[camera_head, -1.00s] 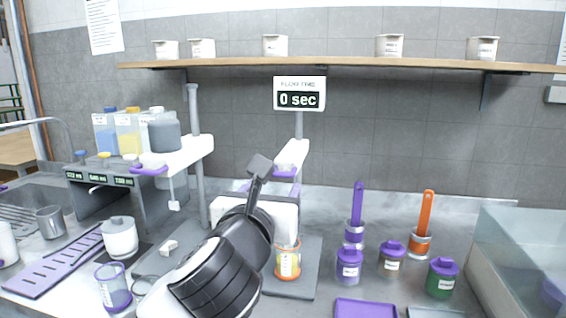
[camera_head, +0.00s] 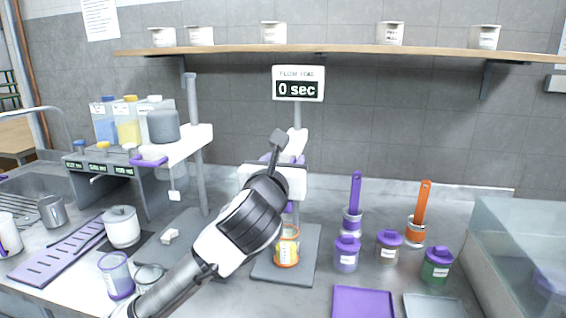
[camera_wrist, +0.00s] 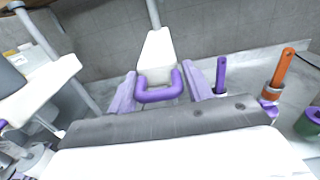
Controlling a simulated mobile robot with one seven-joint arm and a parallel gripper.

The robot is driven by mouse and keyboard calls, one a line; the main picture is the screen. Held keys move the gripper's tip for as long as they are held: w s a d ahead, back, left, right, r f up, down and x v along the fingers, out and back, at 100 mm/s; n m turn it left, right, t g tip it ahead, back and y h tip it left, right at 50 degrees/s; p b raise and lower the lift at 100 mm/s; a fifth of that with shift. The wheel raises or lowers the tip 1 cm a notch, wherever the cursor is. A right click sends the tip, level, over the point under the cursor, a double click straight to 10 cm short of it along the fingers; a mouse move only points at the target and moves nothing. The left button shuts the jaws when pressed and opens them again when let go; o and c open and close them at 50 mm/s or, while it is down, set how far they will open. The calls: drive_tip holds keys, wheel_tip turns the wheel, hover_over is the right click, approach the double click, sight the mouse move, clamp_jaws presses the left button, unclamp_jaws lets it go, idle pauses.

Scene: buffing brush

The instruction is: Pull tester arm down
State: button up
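The tester arm (camera_head: 299,143) is a white bar on a grey post, behind my gripper in the head view. In the wrist view, the white tester arm (camera_wrist: 158,52) ends in a purple U-shaped handle (camera_wrist: 158,96). My gripper (camera_wrist: 160,74) has its purple fingers apart, one on each side of the handle with narrow gaps. Whether either finger touches it, I cannot tell.
A display reading "0 sec" (camera_head: 299,84) is above the tester. A dispenser stand (camera_head: 180,148) with a purple tab is at left. Purple-lidded jars (camera_head: 346,257), a purple-handled brush (camera_head: 355,190) and an orange-handled one (camera_head: 422,205) are at right. A glass tank (camera_head: 520,225) bounds the right side.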

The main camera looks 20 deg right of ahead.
sight(287, 207)
drive_tip(key=c, duration=0.9)
wheel_tip(287, 207, down, 12)
drive_tip(key=b, duration=0.9)
drive_tip(key=shift+s+d+r+b, duration=0.1)
drive_tip(key=shift+r+b, duration=0.1)
drive_tip(key=shift+b, duration=0.15)
drive_tip(key=shift+f, duration=0.25)
drive_tip(key=shift+d+f, duration=0.1)
drive_tip(key=o, duration=1.1)
drive_tip(key=shift+s, duration=0.1)
drive_tip(key=shift+o, duration=0.3)
drive_tip(key=shift+a, duration=0.2)
